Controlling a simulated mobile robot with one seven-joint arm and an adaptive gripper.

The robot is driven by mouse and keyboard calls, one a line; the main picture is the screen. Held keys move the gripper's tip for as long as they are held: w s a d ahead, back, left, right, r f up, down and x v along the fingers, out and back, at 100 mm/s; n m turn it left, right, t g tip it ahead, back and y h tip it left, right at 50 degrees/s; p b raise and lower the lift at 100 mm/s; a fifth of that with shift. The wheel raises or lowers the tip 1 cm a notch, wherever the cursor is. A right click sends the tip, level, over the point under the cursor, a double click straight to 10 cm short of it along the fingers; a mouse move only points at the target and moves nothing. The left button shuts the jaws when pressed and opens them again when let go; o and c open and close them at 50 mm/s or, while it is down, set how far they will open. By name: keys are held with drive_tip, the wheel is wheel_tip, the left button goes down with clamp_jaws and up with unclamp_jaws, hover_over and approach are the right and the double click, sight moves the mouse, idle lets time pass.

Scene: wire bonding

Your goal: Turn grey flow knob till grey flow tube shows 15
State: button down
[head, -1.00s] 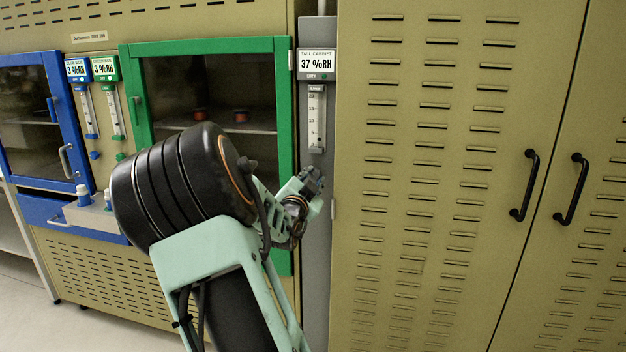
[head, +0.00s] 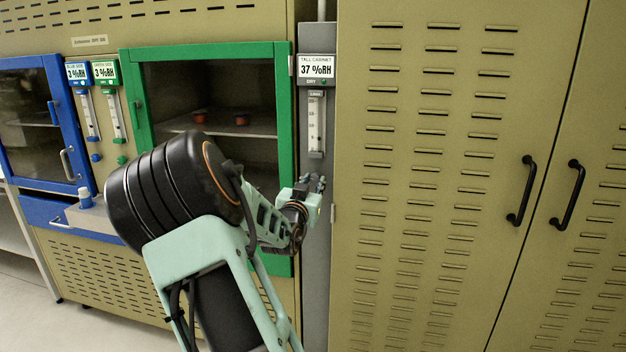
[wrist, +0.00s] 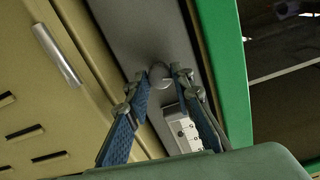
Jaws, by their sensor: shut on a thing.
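The grey flow tube (head: 316,124) stands on the narrow grey panel (head: 314,240) under a "37 %RH" tall cabinet display (head: 317,68). Its float is too small to read against the scale. In the wrist view part of the white tube body (wrist: 183,132) shows between my fingers. The round grey flow knob (wrist: 160,75) sits between my fingertips, and my gripper (wrist: 161,78) is shut on it. In the head view my gripper (head: 315,184) is just below the tube, and the knob is hidden there.
The tall beige cabinet (head: 400,190) with black handles stands close to the right. A green-framed door (head: 284,150) is close to the left. Blue and green flow tubes (head: 116,114) are further left, under two "3 %RH" displays.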

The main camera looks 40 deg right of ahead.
drive_tip(key=n+p, duration=0.2)
drive_tip(key=n, duration=0.3)
drive_tip(key=shift+n, duration=0.4)
drive_tip(key=n+p, duration=0.3)
drive_tip(key=n, duration=0.3)
drive_tip(key=n+p, duration=0.1)
drive_tip(key=n, duration=0.5)
drive_tip(key=shift+s+n, duration=0.1)
drive_tip(key=shift+n, duration=0.2)
drive_tip(key=n, duration=0.5)
drive_tip(key=shift+n, duration=0.3)
drive_tip(key=c, duration=1.7)
unclamp_jaws()
drive_tip(key=shift+a, duration=0.1)
drive_tip(key=v, duration=1.1)
drive_tip(key=shift+s+a, duration=0.3)
